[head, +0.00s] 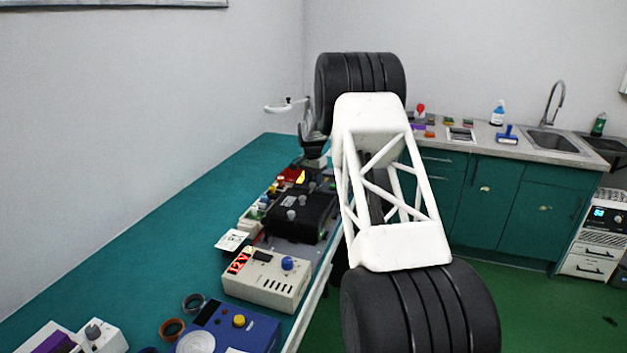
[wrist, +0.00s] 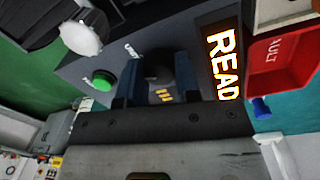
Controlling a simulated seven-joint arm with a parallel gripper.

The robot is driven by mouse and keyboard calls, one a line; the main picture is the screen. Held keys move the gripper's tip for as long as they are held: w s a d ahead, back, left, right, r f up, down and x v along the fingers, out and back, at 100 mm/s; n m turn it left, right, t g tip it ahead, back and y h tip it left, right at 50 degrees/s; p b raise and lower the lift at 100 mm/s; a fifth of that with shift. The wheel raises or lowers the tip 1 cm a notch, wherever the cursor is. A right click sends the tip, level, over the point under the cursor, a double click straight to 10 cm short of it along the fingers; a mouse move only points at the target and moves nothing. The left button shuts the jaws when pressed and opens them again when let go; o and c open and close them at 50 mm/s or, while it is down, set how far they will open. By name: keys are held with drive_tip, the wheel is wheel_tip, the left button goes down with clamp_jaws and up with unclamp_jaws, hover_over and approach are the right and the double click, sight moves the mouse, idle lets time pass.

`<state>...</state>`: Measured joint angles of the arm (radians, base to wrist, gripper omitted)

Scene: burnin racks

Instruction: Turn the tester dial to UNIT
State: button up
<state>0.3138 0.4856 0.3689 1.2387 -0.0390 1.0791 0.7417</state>
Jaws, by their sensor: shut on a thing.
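In the wrist view the tester (wrist: 88,62) is a dark grey panel with a lit orange display (wrist: 222,65) whose visible letters read "READ". Its dial (wrist: 159,72) is a dark round knob with yellow marks in front of it. My gripper (wrist: 158,82) is shut on the dial, one dark blue finger on each side. A green button (wrist: 103,80) sits left of the fingers. In the head view my gripper (head: 314,148) is at the bench's far end; the dial is hidden there.
A red bin (wrist: 285,60) with letters "AULT" stands right of the display. In the head view a black unit (head: 300,215), a beige box (head: 265,280) reading "12V" and a blue box (head: 228,332) line the green bench (head: 130,235). The bench's left side is mostly clear.

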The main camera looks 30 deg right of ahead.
drive_tip(key=shift+m, duration=2.3)
drive_tip(key=o, duration=0.9)
drive_tip(key=shift+w+r, duration=0.2)
drive_tip(key=shift+r, duration=3.7)
